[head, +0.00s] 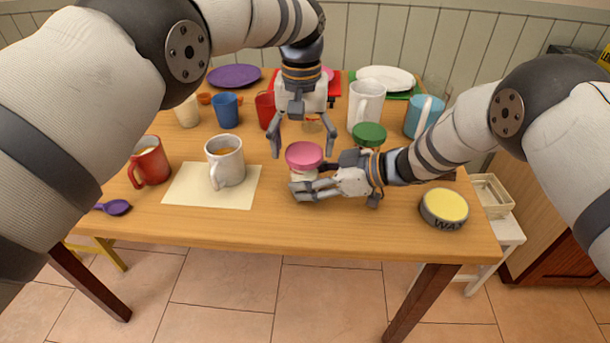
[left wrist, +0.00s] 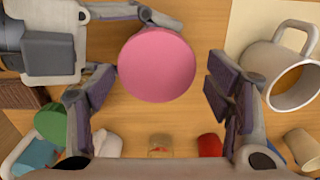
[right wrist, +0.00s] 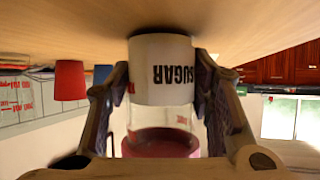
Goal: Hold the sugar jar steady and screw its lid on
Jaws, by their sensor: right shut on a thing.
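The sugar jar (right wrist: 162,70) has a white band reading SUGAR, upside down in the right wrist view, and a clear glass part. It stands on the table. My right gripper (head: 302,188) is shut around its body from the right. The pink lid (head: 304,155) sits at the jar's top; it also shows in the left wrist view (left wrist: 157,64). I cannot tell whether it is threaded on. My left gripper (head: 303,152) points down over the lid, open and empty. In the left wrist view the lid lies between its fingers, toward the upper edge, apparently untouched.
A white mug (head: 225,161) stands on a cream mat (head: 180,190) to the left. A green-lidded jar (head: 369,134) and a tall white mug (head: 366,105) stand behind my right gripper. A yellow-topped tin (head: 444,207) is at the right front. The front middle table is clear.

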